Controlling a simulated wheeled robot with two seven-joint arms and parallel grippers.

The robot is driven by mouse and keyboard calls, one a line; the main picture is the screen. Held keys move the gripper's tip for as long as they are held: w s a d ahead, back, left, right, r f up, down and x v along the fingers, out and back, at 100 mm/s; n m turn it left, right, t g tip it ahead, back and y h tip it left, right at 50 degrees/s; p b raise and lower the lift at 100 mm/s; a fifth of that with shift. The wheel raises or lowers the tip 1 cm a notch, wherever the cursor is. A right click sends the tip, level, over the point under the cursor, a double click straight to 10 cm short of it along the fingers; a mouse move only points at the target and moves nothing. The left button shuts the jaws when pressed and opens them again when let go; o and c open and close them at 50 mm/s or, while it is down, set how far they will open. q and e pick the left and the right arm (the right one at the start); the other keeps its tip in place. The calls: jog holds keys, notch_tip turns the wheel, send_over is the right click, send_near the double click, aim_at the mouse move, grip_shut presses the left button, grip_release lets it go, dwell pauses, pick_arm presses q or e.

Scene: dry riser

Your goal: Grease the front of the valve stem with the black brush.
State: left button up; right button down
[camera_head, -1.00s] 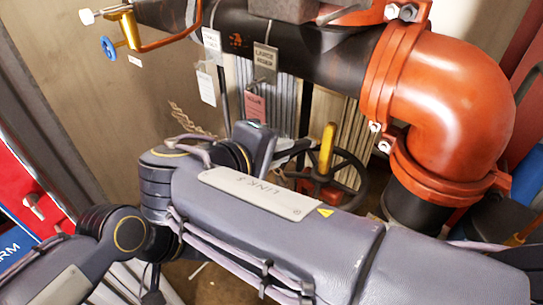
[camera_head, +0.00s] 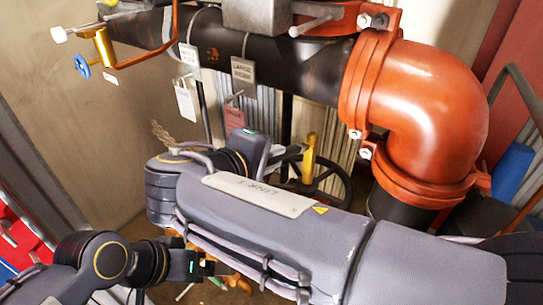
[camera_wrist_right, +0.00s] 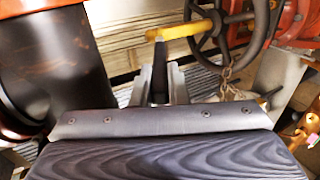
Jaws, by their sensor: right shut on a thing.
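The yellow valve stem (camera_head: 309,158) stands up from the dark handwheel (camera_head: 333,182). In the right wrist view the stem (camera_wrist_right: 185,31) lies across the top, in front of the handwheel (camera_wrist_right: 262,22). My right gripper (camera_head: 290,154) is beside the stem, partly hidden by my own arm. In the right wrist view the right gripper (camera_wrist_right: 160,88) is shut on the black brush (camera_wrist_right: 160,68). The brush's far end is close to the stem's left end; I cannot tell if they touch. My left gripper (camera_head: 208,266) is low at the left, away from the stem; its jaws are unclear.
A black pipe (camera_head: 305,70) with an orange elbow (camera_head: 435,110) runs above and right of the handwheel. Tags (camera_head: 243,69) hang from it. A chain (camera_wrist_right: 226,78) hangs by the wheel in the wrist view. A small blue-handled valve (camera_head: 82,66) is at upper left.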

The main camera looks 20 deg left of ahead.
jog(key=shift+w+d, duration=0.25)
jog(key=shift+w, duration=0.4)
jog(key=shift+s+f+b, duration=0.1)
jog(key=shift+f+b, duration=1.05)
jog(key=shift+f, duration=0.2)
jog(key=shift+f, duration=0.1)
jog(key=shift+f+b, duration=1.05)
jog(key=shift+f, duration=0.35)
jog(key=shift+f+b, duration=1.1)
jog(key=shift+f, duration=0.1)
